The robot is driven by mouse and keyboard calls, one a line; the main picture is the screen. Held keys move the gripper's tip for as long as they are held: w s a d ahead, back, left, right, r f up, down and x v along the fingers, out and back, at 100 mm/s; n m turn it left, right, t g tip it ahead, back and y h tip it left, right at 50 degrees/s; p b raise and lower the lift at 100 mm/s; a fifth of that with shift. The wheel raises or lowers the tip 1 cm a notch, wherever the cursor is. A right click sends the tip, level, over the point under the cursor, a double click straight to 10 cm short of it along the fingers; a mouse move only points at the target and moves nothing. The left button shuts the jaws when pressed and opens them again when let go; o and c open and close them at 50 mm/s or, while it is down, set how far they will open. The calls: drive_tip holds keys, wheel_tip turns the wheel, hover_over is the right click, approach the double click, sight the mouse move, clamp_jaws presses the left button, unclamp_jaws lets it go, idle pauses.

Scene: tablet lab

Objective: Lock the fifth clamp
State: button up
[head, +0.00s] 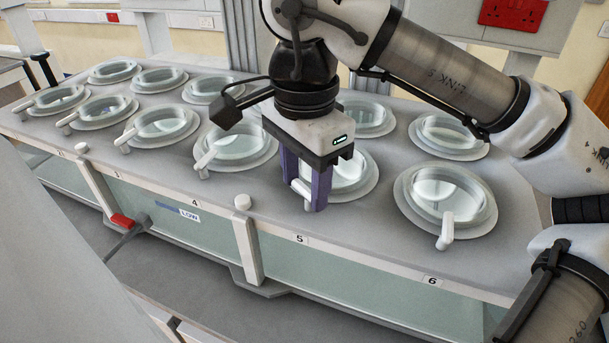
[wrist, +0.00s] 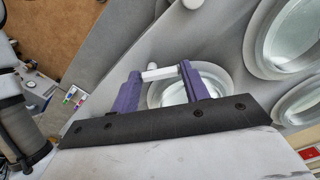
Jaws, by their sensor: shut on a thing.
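The fifth clamp's white handle (head: 304,188) is in the front row, just behind the label 5 (head: 300,239), in the head view. My gripper (head: 309,203) reaches down over it with its purple fingers, shut on the handle. The wrist view shows the white handle (wrist: 160,73) spanning between the two fingers. The round glass port of this clamp (head: 352,178) lies beside the fingers, partly hidden by them. It also shows behind the fingers in the wrist view (wrist: 212,75). The handle's exact angle is hard to tell.
The sixth clamp's handle (head: 446,232) points toward the front edge on the right. The fourth clamp's handle (head: 204,160) points front-left. More round ports stand in a row behind. A white knob (head: 242,202) and a red-tipped lever (head: 122,221) are along the front.

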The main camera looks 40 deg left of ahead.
sight(305, 187)
drive_tip(key=o, duration=1)
wheel_tip(305, 187, up, 12)
drive_tip(key=shift+r, duration=0.1)
